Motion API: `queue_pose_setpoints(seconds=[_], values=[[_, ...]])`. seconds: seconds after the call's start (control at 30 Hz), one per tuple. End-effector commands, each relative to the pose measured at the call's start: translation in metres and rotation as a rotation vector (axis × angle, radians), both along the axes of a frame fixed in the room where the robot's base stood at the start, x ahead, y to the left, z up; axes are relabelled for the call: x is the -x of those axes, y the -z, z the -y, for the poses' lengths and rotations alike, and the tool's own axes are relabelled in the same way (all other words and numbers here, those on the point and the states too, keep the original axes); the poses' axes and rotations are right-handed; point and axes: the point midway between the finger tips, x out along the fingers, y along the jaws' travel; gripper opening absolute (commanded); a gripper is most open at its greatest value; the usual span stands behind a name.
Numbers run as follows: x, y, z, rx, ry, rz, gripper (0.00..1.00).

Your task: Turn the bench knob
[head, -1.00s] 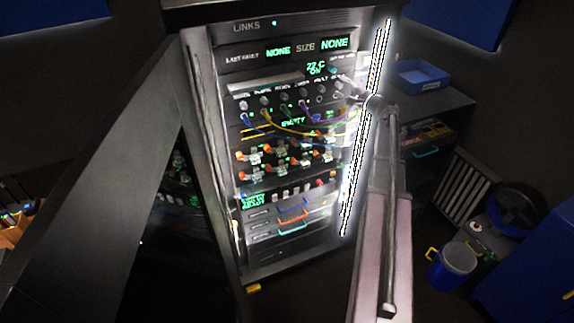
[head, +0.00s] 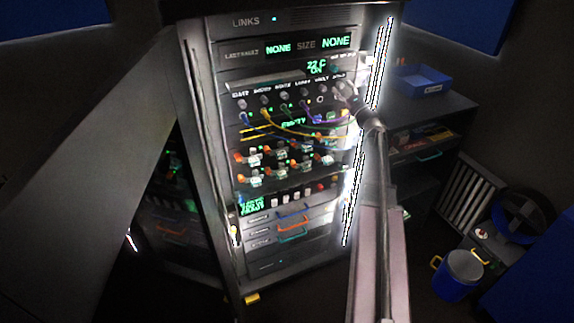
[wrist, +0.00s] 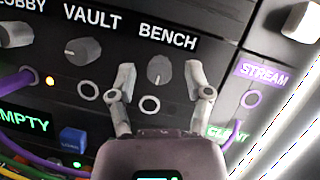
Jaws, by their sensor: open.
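The bench knob (wrist: 159,69) is a dark grey round knob under the white BENCH label (wrist: 168,37) in the wrist view. My gripper (wrist: 160,72) is open, with one finger on each side of the knob. A gap shows between each fingertip and the knob; I cannot tell how far the tips are from the panel. In the head view my gripper (head: 345,90) is at the right end of the knob row and hides the bench knob there.
The VAULT knob (wrist: 84,50) is left of my gripper. Open round sockets (wrist: 149,104) lie below the knobs. Purple and yellow cables (head: 285,130) hang across the rack front. A bright light strip (head: 378,65) runs along the rack's right edge.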

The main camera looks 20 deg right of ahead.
Motion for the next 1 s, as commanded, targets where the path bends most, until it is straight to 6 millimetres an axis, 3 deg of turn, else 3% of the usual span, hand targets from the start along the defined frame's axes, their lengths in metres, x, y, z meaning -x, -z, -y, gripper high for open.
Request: queue_pose_setpoints(seconds=[1.0], values=[[0.129, 0.054, 0.016, -0.042, 0.002, -0.001, 0.65]])
